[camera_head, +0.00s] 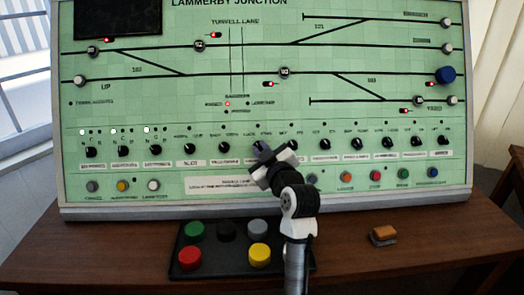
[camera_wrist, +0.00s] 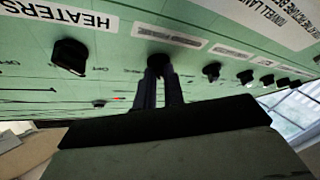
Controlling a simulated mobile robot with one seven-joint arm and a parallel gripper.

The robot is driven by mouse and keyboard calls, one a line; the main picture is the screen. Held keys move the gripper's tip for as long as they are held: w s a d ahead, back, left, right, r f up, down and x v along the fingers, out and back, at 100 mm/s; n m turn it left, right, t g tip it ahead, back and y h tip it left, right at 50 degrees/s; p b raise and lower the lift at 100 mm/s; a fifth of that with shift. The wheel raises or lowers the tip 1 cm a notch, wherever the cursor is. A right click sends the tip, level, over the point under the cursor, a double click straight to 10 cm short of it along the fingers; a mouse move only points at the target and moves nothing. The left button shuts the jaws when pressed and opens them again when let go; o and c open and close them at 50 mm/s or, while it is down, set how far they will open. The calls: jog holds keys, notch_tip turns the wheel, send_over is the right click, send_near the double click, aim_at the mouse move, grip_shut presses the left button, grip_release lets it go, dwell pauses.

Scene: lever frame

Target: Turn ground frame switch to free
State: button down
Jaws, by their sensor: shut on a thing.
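A row of black rotary switches runs along the lower part of the green control panel (camera_head: 330,120). My gripper (camera_head: 262,152) is at a switch near the middle of this row and mostly hides it. In the wrist view, my gripper's two fingers (camera_wrist: 158,80) are closed on this black switch knob (camera_wrist: 158,60). Its label cannot be read, so I cannot tell from the lettering whether it is the ground frame switch. A neighbouring black knob (camera_wrist: 69,57) with a HEATERS label (camera_wrist: 58,16) stands free to the left in the wrist view.
More black knobs stand close on either side, such as one at the right (camera_head: 324,144). Coloured buttons line the panel's bottom. A black tray (camera_head: 215,262) with coloured buttons and an orange-topped block (camera_head: 383,235) are on the brown table (camera_head: 450,240).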

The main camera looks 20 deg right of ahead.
jog(key=shift+a+m+h, duration=0.1)
jog(key=shift+m+h, duration=0.3)
jog(key=shift+m, duration=0.1)
jog(key=m, duration=0.1)
jog(key=m+h+p, duration=0.2)
jog(key=m, duration=0.1)
jog(key=shift+w+a+t, duration=0.1)
jog(key=shift+a+t, duration=0.15)
jog(key=shift+t, duration=0.05)
jog(key=m+h+p, duration=0.1)
jog(key=m, duration=0.1)
jog(key=m+h+p, duration=0.1)
jog(key=m, duration=0.1)
jog(key=m+h+p, duration=0.1)
jog(key=m+h, duration=0.1)
jog(key=shift+a+g, duration=0.25)
jog(key=shift+g, duration=0.15)
jog(key=m+g+h+p, duration=0.1)
jog(key=m+h, duration=0.1)
jog(key=m, duration=0.1)
jog(key=shift+w+a+f+m, duration=0.1)
jog(key=shift+m, duration=0.3)
jog(key=shift+m+g+h+b, duration=0.3)
jog(key=shift+m+g+h, duration=0.2)
jog(key=shift+m, duration=0.55)
jog(key=shift+m+g+h+b, duration=0.3)
jog(key=shift+m+g+h, duration=0.2)
jog(key=shift+m, duration=0.85)
jog(key=c, duration=1.5)
grip_release()
